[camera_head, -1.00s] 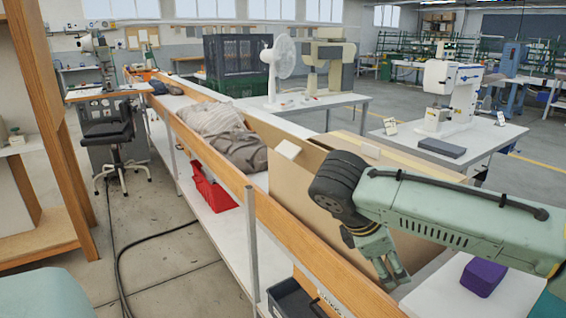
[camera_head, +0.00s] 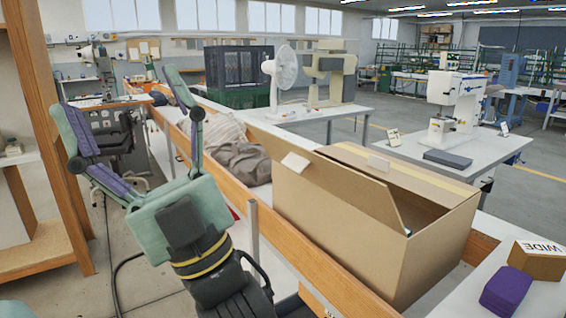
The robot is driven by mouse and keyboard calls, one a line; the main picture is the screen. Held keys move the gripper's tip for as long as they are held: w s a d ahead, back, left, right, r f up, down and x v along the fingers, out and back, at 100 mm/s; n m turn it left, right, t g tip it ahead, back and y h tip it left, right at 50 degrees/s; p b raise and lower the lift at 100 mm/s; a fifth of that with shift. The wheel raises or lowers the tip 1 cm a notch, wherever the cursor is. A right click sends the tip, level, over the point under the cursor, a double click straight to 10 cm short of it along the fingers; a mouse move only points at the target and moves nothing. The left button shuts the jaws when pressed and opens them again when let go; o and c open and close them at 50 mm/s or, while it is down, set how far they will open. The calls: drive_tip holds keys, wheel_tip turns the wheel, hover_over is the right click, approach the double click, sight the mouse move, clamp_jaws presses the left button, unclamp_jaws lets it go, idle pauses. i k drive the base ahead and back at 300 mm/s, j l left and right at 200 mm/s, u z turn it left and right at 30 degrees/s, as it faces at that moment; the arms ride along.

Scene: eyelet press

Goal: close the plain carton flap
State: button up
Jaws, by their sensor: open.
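An open brown carton (camera_head: 330,240) stands on the white bench right of centre. Its near plain flap (camera_head: 352,188) is raised and tilted, with a small white tab (camera_head: 295,162) on it. Between the two flaps the carton's top shows a dark gap. My gripper (camera_head: 112,90) is left of the carton and close to the camera, apart from the flap. Its green and purple fingers are spread wide and point up, with nothing between them.
A wooden rail (camera_head: 310,262) runs along the bench's near edge. Grey cloth (camera_head: 240,162) lies behind the carton. A purple block (camera_head: 505,290) and a small box marked WIDE (camera_head: 537,260) are at right. A wooden shelf frame (camera_head: 55,150) stands at left.

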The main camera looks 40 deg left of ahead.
sight(373, 197)
drive_tip(key=i+j+u, duration=0.3)
drive_tip(key=u, duration=0.2)
drive_tip(key=i+j+u, duration=0.1)
drive_tip(key=i+u, duration=0.4)
drive_tip(key=j+u, duration=0.2)
drive_tip(key=j, duration=0.55)
drive_tip(key=k, duration=0.05)
